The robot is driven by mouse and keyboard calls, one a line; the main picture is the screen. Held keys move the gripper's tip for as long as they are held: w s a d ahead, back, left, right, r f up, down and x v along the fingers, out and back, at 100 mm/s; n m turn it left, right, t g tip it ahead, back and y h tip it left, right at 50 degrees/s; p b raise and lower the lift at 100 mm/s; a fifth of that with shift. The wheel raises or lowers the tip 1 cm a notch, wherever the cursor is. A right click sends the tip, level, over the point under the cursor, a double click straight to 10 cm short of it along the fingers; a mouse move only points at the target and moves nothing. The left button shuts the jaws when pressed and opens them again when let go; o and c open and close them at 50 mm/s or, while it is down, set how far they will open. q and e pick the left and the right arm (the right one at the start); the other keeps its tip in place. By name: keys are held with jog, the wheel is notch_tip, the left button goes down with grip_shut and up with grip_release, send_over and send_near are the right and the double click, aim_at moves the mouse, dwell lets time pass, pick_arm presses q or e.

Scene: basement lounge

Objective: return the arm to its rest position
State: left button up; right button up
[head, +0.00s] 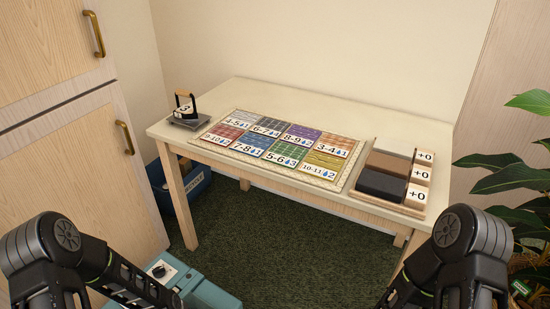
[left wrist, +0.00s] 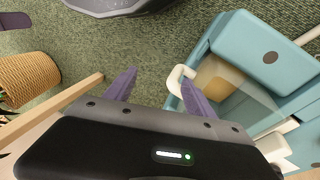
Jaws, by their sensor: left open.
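My left arm (head: 75,262) comes in at the lower left of the head view, bent, with its gripper out of that frame.
A blue bin (head: 190,182) stands beneath. A cabinet (head: 85,150) is left, a plant (head: 510,180) right.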

pick_arm(q)
jog(key=s+d+n, duration=0.3)
jog(key=s+d, duration=0.1)
jog(key=s, duration=0.3)
jog(key=s+d+n, duration=0.4)
jog(key=s, duration=0.3)
notch_tip(320, 180, down, 9)
jog(key=w+d+m+b, duration=0.2)
jog(key=w+d+b, duration=0.1)
jog(key=b, duration=0.7)
notch_tip(320, 180, up, 23)
jog(key=p, duration=2.3)
jog(key=shift+s+r, duration=0.15)
jog(key=shift+r, duration=0.05)
jog(key=shift+a, duration=0.1)
